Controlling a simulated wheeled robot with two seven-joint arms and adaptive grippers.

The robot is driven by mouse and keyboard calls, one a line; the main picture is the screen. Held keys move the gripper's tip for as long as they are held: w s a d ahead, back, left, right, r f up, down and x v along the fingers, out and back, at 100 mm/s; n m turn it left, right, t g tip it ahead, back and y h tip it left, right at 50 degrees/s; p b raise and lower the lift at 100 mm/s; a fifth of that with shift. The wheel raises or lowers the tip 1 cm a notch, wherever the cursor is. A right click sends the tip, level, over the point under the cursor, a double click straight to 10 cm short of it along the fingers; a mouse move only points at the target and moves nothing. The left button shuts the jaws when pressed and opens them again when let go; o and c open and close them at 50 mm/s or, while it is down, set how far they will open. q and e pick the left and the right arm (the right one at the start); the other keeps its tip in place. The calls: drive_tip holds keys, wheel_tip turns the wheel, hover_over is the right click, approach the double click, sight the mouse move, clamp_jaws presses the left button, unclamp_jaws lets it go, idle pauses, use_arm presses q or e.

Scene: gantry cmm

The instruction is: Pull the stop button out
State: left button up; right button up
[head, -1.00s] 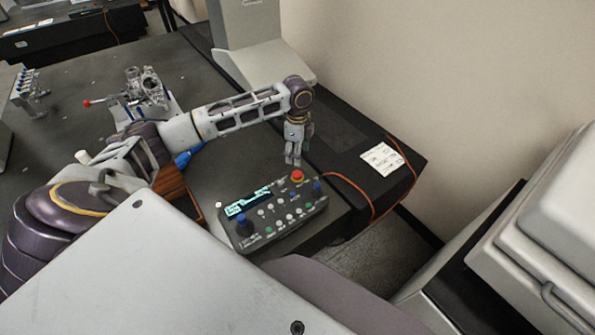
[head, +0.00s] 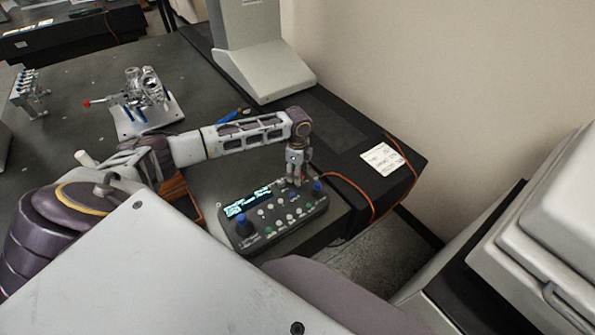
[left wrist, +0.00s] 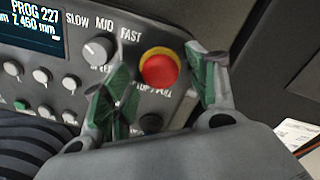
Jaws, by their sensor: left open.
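The control panel (head: 275,216) is a dark box with a lit screen, several knobs and a blue joystick at each end. It lies on the dark table near its front right corner. The red stop button (left wrist: 160,70) with a yellow ring shows in the left wrist view, beside the speed knob; my gripper hides it in the head view. My left gripper (head: 295,181) points down over the panel's far right part. In the left wrist view, its open green-padded fingers (left wrist: 163,88) are on either side of the button, apart from it. My right gripper is not in view.
A metal fixture (head: 143,103) with a red-tipped lever stands on the table behind my left arm. A grey column base (head: 265,75) stands at the back. An orange cable (head: 352,184) runs from the panel past a white label (head: 382,158).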

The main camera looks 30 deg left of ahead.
use_arm(q)
drive_tip(key=shift+c, duration=0.6)
drive_tip(key=c, duration=0.5)
clamp_jaws()
drive_tip(key=shift+r+p, duration=0.3)
drive_tip(key=shift+p, duration=0.4)
drive_tip(key=shift+r+p, duration=0.2)
drive_tip(key=shift+p, duration=0.25)
drive_tip(key=shift+w, duration=0.1)
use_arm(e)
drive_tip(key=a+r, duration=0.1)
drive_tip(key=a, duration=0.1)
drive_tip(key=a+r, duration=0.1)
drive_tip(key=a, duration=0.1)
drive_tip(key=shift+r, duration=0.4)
use_arm(q)
drive_tip(key=shift+r, duration=0.1)
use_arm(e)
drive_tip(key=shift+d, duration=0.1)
